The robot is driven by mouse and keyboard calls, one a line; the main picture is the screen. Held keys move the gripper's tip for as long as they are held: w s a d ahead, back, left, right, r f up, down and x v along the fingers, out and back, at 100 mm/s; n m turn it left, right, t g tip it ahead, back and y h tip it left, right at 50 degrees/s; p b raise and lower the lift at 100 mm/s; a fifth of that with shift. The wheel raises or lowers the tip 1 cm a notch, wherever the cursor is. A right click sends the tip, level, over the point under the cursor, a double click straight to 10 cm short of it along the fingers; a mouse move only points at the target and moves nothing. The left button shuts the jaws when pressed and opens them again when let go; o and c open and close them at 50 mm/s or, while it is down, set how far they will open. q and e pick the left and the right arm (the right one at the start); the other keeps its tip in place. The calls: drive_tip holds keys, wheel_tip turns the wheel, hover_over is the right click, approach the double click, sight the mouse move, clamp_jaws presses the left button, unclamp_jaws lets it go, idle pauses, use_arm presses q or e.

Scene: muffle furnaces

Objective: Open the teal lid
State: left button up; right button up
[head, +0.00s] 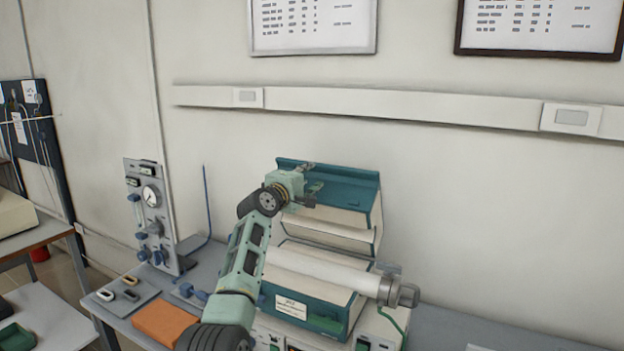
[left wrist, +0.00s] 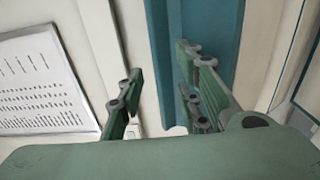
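The teal lid (head: 350,194) belongs to the tube furnace and stands raised, tilted up above the teal furnace body (head: 330,313) with its cream inner side partly showing. My left gripper (head: 312,181) is at the lid's upper left part, in front of it in the head view. In the left wrist view the two fingers of my left gripper (left wrist: 160,88) are apart, with a teal panel (left wrist: 224,40) of the lid behind the right finger. Nothing shows gripped between them. Whether a finger touches the lid cannot be told. My right gripper is out of view.
A pale tube (head: 325,268) with a metal end fitting (head: 400,294) lies across the furnace body. A gauge panel (head: 150,215) and an orange block (head: 168,321) are to the left. The wall with a rail (head: 390,103) is behind.

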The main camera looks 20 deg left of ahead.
use_arm(q)
drive_tip(key=s, duration=1.1)
drive_tip(key=shift+f, duration=0.35)
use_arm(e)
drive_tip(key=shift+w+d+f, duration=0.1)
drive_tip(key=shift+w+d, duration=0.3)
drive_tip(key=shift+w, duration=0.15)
use_arm(q)
drive_tip(key=shift+s+d, duration=0.1)
